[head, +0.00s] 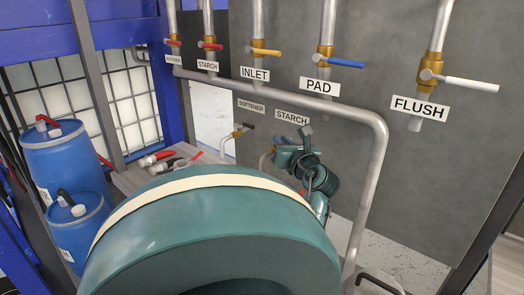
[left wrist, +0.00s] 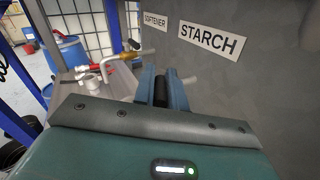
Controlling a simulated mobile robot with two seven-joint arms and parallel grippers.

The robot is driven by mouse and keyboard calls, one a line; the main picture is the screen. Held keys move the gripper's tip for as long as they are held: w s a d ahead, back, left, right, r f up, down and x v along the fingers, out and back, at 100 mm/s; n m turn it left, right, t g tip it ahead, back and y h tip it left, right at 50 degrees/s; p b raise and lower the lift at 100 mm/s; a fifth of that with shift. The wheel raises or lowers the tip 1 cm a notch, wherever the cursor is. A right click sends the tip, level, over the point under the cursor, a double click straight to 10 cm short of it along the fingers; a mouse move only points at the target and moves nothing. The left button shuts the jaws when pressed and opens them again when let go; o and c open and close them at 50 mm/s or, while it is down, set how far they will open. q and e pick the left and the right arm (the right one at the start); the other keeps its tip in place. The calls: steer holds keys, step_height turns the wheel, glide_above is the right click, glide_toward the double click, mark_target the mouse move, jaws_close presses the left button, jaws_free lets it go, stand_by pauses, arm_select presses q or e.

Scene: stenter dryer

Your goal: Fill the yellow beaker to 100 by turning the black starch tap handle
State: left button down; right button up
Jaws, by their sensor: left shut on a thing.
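My left gripper (head: 284,146) is at the wall just below the lower STARCH label (head: 292,117). In the left wrist view its two blue fingers (left wrist: 163,88) are shut on the black starch tap handle (left wrist: 162,90), of which only a dark part shows between them. A pale pipe end shows just right of the fingers. I cannot make out the yellow beaker in either view. My right gripper is not in view.
The softener tap (head: 243,128) with its spout is left of the gripper. A bench (head: 130,180) holds red and white items. Blue drums (head: 65,160) stand at left. A metal pipe (head: 378,180) bends down at right. Taps with coloured handles line the wall above.

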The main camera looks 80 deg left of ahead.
arm_select(q)
steer(key=shift+f, duration=0.1)
steer(key=shift+w+a+n+g+h+b, duration=0.15)
steer(key=shift+w+n+g+h, duration=0.15)
steer(key=shift+n+g, duration=0.6)
steer(key=shift+w+n+g+h+b, duration=0.15)
steer(key=shift+n+g+h, duration=0.3)
steer(key=shift+g, duration=0.8)
steer(key=shift+w+a+n+g+h+b, duration=0.1)
steer(key=shift+w+n+g+h, duration=0.15)
steer(key=shift+n+g, duration=0.65)
steer(key=n+g+h, duration=0.1)
steer(key=n+g, duration=0.1)
steer(key=g, duration=0.1)
steer(key=shift+w+a+h, duration=0.15)
steer(key=shift+w+h, duration=0.15)
steer(key=shift+h, duration=0.1)
